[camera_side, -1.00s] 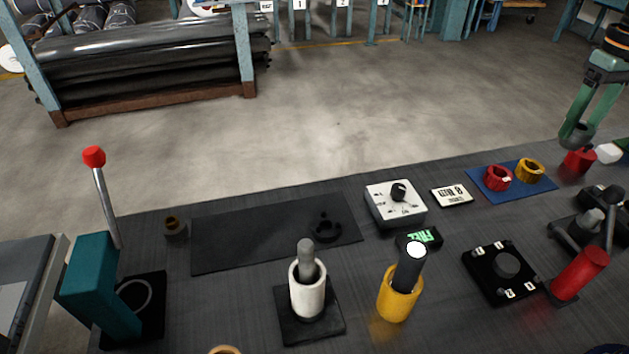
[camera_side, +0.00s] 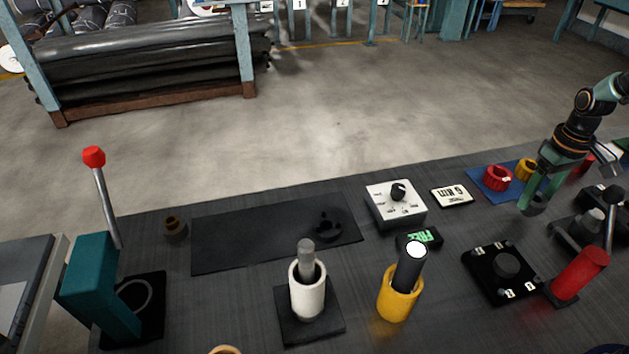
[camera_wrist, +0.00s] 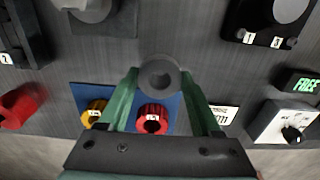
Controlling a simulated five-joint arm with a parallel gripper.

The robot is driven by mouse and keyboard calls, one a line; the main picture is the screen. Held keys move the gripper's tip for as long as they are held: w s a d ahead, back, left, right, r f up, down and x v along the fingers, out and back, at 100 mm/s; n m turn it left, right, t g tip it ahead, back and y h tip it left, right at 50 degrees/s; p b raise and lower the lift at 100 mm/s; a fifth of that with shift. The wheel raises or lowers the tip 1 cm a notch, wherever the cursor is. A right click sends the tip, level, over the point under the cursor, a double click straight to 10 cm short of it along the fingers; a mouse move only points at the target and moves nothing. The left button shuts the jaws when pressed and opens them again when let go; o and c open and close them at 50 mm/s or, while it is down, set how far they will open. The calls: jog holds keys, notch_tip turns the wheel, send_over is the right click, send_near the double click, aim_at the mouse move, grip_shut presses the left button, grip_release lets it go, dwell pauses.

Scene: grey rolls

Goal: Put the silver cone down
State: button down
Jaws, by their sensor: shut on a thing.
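My gripper (camera_side: 545,185) is shut on the silver cone, which shows in the wrist view (camera_wrist: 160,72) as a dull grey round piece with a dark centre between the green fingertips. In the side view the cone (camera_side: 533,208) is small and partly covered by the fingers. It is at the right side of the bench, in front of the blue mat with the red and yellow rings. I cannot tell exactly how high it is above the surface.
The blue mat (camera_side: 482,179) bears a red ring (camera_side: 497,178) and a yellow ring (camera_side: 524,170). Near the gripper stand a black block with a round knob (camera_side: 507,264), a red cylinder (camera_side: 578,275) and a white dial box (camera_side: 383,212). A dark mat (camera_side: 250,242) lies left, mostly bare.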

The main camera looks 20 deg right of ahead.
jog(key=shift+f, duration=0.75)
jog(key=shift+f, duration=0.1)
jog(key=shift+c, duration=0.4)
grip_release()
